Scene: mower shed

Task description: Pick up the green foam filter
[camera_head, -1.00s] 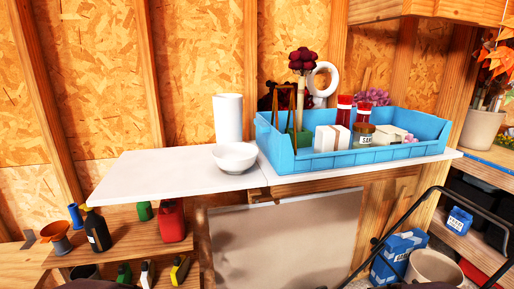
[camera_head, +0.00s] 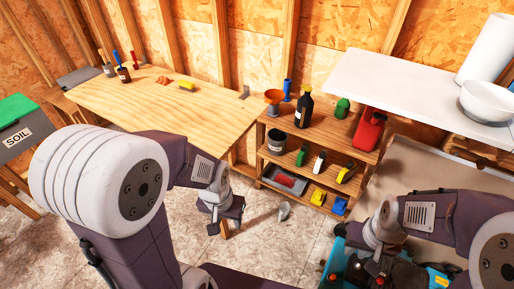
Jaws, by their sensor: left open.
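I cannot single out a green foam filter for certain. A small green item (camera_head: 343,107) stands on the top of the wooden shelf unit, beside a red fuel can. Another green item (camera_head: 302,155), bottle-like, is on the tier below. My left gripper (camera_head: 219,226) hangs over the floor left of the shelf unit, open and empty, apart from both green items. My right gripper (camera_head: 362,258) is low at the right, in front of a dark and blue machine or bin; its fingers are hard to make out.
The shelf unit (camera_head: 333,138) also holds a black bottle (camera_head: 304,110), orange funnel (camera_head: 273,97) and red can (camera_head: 369,130). A wooden workbench (camera_head: 150,105) is at left, largely clear. A white counter (camera_head: 400,80) with a bowl (camera_head: 488,100) is at right.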

